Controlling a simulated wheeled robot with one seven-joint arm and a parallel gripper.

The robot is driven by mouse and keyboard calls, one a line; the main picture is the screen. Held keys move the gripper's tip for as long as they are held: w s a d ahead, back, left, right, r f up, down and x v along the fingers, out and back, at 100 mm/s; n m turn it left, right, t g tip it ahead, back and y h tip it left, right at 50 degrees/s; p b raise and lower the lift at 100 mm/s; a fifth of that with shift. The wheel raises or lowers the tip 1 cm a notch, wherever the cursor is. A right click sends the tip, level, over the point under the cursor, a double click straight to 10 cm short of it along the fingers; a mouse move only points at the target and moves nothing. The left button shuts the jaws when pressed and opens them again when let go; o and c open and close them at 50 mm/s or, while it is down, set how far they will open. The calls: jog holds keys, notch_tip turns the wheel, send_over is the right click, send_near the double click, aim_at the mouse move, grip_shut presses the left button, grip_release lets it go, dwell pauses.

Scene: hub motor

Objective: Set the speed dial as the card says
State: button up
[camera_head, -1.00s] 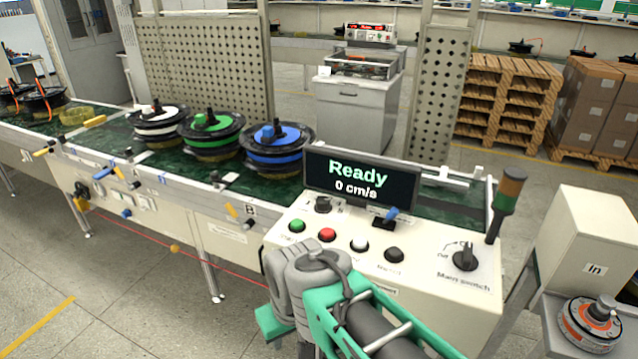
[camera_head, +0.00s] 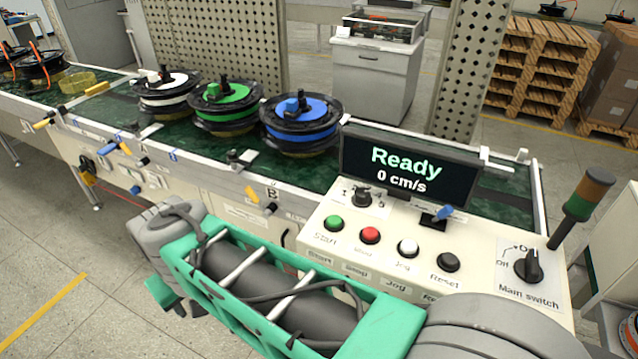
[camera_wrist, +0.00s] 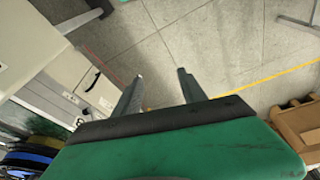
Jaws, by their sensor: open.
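The control panel (camera_head: 330,245) carries a small black knob (camera_head: 362,197) at its upper left, below the display (camera_head: 408,170). The knob has small marks beside it, too small to read; I cannot tell if it is the speed dial. The display reads "Ready" and "0 cm/s". No card with a readable speed setting shows. In the wrist view my gripper (camera_wrist: 160,75) is open and empty, above the floor beside the conveyor. Its jaws are not visible in the head view, where my arm crosses in front of the panel.
The panel has Start (camera_head: 333,223), red (camera_head: 370,235), Jog (camera_head: 408,247) and Reset (camera_head: 448,262) buttons, a blue-tipped lever (camera_head: 442,213) and the main switch (camera_head: 528,265). A signal lamp (camera_head: 590,190) rises at right. White, green and blue spools (camera_head: 302,122) stand on the conveyor.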

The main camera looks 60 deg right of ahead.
jog(key=shift+o, duration=0.7)
jog(key=w+d+r+m+h+b, duration=0.1)
jog(key=w+d+r+m, duration=0.1)
jog(key=d, duration=0.6)
jog(key=shift+d+m+h, duration=0.3)
jog(key=shift+m, duration=0.6)
jog(key=m+g+h+b, duration=0.2)
jog(key=m+g+b, duration=0.2)
jog(key=m, duration=1.2)
send_near(361, 192)
jog(key=f, duration=0.2)
jog(key=shift+m, duration=0.3)
jog(key=b+x, duration=0.1)
jog(key=x, duration=0.1)
jog(key=b+x, duration=0.1)
jog(key=x, duration=0.1)
jog(key=b+x, duration=0.1)
jog(key=x, duration=0.1)
jog(key=shift+s+d+f, duration=0.2)
jog(key=shift+d+f, duration=0.05)
jog(key=shift+d, duration=0.15)
jog(key=shift+d+f, duration=0.15)
jog(key=shift+f, duration=0.15)
grip_shut()
